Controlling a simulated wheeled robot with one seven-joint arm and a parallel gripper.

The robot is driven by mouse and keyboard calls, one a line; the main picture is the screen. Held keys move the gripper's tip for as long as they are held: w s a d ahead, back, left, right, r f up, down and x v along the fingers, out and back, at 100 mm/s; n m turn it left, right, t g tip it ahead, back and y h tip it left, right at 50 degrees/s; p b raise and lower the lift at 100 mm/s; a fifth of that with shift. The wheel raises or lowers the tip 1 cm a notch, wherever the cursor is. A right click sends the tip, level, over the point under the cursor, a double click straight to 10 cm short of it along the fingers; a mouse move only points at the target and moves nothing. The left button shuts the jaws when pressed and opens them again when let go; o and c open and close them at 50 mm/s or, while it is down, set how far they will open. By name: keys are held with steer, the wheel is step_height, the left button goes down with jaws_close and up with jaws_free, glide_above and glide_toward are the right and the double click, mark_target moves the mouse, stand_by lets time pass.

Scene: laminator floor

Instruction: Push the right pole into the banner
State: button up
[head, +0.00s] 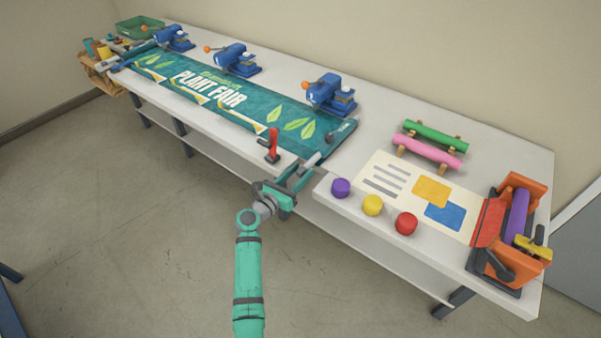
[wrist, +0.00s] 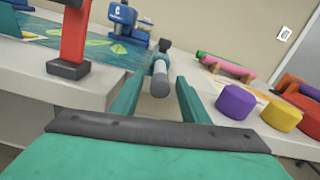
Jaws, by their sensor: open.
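The green banner (head: 222,98) lettered "PLANT FAIR" lies flat along the white table. The right pole (head: 312,160) is a grey rod at the banner's right end, near the front edge. Its near end sticks out toward my gripper; a dark piece (head: 342,131) shows at the banner's right edge. My gripper (head: 299,172) is open at the pole's near end. In the wrist view the pole (wrist: 160,78) lies between my two parted fingers (wrist: 158,92), with its round end facing me. I cannot tell whether a finger touches it. Another pole (head: 140,58) shows at the banner's left end.
A red upright tool (head: 273,146) stands close left of my gripper. Blue presses (head: 333,95) line the banner's far side. A gap in the table front is by my gripper. To the right are purple (head: 341,187), yellow and red knobs, coloured rolls (head: 436,135) and an orange laminator (head: 512,232).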

steer(key=shift+w+d, duration=0.2)
steer(key=shift+w, duration=0.05)
jaws_close()
steer(key=x, duration=0.4)
steer(key=shift+w+d, duration=0.1)
jaws_free()
